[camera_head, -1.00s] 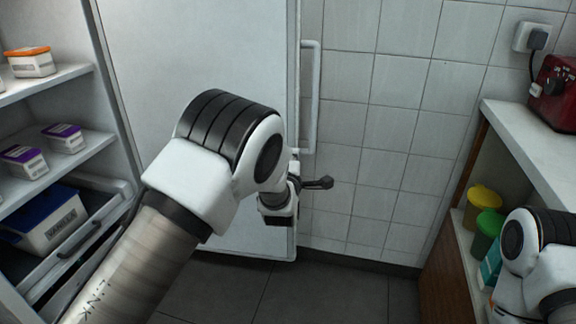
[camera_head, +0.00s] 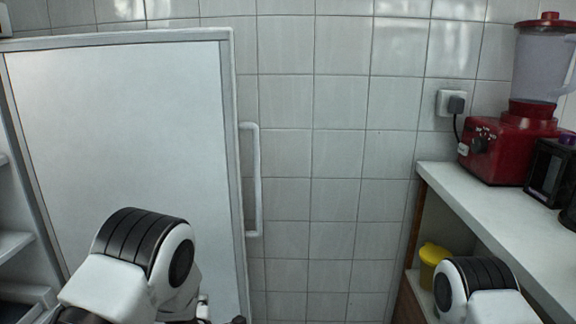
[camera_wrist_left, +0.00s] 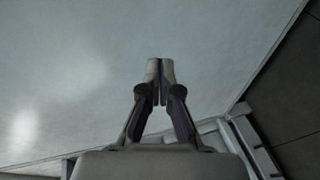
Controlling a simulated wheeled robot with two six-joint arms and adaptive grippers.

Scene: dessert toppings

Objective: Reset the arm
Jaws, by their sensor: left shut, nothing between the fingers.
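My left gripper (camera_wrist_left: 160,72) shows in the left wrist view with its two fingers together and nothing between them. Behind it is the pale inner face of the open white door (camera_wrist_left: 70,60). In the head view only a dark tip of the left gripper (camera_head: 238,320) shows at the bottom edge, and my left arm stands in front of the lower part of the door (camera_head: 130,130). My right arm shows at the bottom right, but its gripper is out of view.
The door's handle (camera_head: 255,180) is on its right edge, before a tiled wall (camera_head: 340,150). At right a counter (camera_head: 490,225) holds a red blender (camera_head: 510,140) and a black appliance (camera_head: 545,170). A yellow-lidded container (camera_head: 433,255) stands below. White shelves (camera_head: 15,243) show at left.

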